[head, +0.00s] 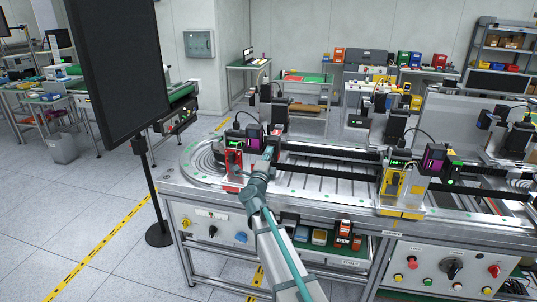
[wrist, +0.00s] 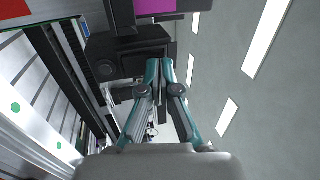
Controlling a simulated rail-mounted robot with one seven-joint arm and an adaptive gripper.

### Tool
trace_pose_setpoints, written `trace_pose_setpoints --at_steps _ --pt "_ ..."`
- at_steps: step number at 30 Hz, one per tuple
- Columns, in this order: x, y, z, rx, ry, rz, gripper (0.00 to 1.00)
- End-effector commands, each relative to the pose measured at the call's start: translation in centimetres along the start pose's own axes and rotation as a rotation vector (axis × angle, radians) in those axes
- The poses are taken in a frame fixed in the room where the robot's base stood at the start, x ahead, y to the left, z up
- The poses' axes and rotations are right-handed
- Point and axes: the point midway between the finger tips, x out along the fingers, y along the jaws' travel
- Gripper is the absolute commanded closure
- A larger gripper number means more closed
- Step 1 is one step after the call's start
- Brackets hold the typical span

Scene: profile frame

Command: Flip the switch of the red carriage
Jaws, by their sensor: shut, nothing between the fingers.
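The red carriage (head: 232,161) stands on the left part of the rail bench, with a black device and a green light on top. A red patch, perhaps part of it, shows at the top left corner of the wrist view (wrist: 12,8). I cannot make out its switch in either view. My gripper (head: 268,154) is just right of the red carriage, close to its black and magenta equipment. In the wrist view my gripper (wrist: 166,72) has its teal fingers together and empty, near a dark block (wrist: 118,52). Whether they touch it I cannot tell.
A yellow carriage (head: 393,183) stands further right on the same rails. A magenta panel (wrist: 155,7) is at the top of the wrist view. A large black screen (head: 118,65) on a stand is left of the bench. The rail stretch between the carriages looks clear.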

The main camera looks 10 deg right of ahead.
Motion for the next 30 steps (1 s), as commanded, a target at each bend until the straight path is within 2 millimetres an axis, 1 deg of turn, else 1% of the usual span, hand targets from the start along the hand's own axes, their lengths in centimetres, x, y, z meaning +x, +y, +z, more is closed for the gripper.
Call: trace_pose_setpoints --at_steps 15,21,26,30 --pt "0.9 -0.2 0.0 -0.001 0.001 -0.001 1.0" --pt "0.8 -0.3 0.0 -0.001 0.001 -0.001 1.0" --pt "0.1 -0.7 -0.1 -0.001 0.0 -0.001 1.0" --pt "-1.5 -1.7 -0.4 0.0 0.002 0.0 1.0"
